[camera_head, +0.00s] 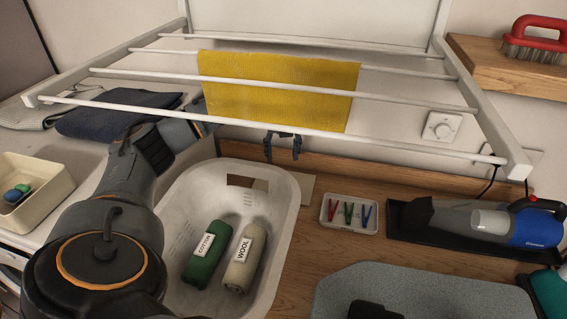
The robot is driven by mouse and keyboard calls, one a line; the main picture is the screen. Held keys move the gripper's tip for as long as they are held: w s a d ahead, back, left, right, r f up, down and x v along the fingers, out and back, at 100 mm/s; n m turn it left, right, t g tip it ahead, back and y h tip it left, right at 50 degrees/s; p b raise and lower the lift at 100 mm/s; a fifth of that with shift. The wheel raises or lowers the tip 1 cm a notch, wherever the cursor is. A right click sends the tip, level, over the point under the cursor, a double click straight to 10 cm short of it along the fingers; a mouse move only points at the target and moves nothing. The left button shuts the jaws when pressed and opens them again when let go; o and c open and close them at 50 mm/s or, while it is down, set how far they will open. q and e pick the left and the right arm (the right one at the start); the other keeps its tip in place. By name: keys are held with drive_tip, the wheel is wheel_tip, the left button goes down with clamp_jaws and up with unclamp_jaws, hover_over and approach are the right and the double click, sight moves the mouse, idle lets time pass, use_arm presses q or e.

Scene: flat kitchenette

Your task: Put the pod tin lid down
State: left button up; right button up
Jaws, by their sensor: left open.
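The open cream pod tin (50,203) stands at the far left with a green pod and a blue pod inside. A flat cream piece (304,187), which looks like the pod tin lid, lies on the wooden counter behind the laundry basket; the basket rim hides part of it. My left arm comes in from the left and passes behind the yellow cloth. My left gripper (283,147) is open below the rack, with its fingers pointing down above the cream piece and apart from it. I cannot make out my right gripper.
A white rack with a yellow cloth (280,88) overhangs the counter. A peg tray (347,228), a handheld vacuum (490,222) and a grey mat (430,285) are at right. A dark object (374,310) shows at the bottom edge.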

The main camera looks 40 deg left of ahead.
sight(306, 182)
use_arm(q)
wheel_tip(306, 182, down, 4)
drive_tip(key=shift+w+f+p, duration=0.1)
drive_tip(key=shift+p, duration=0.45)
drive_tip(key=shift+w+a+f, duration=0.1)
drive_tip(key=shift+a+f, duration=0.1)
drive_tip(key=shift+f, duration=0.35)
drive_tip(key=f, duration=0.1)
drive_tip(key=f+p, duration=0.1)
drive_tip(key=f, duration=0.1)
drive_tip(key=f+p, duration=0.1)
drive_tip(key=shift+w+a+f, duration=0.15)
drive_tip(key=shift+w+f, duration=0.05)
drive_tip(key=shift+w, duration=0.1)
drive_tip(key=shift+w+f, duration=0.1)
drive_tip(key=shift+f, duration=0.2)
clamp_jaws()
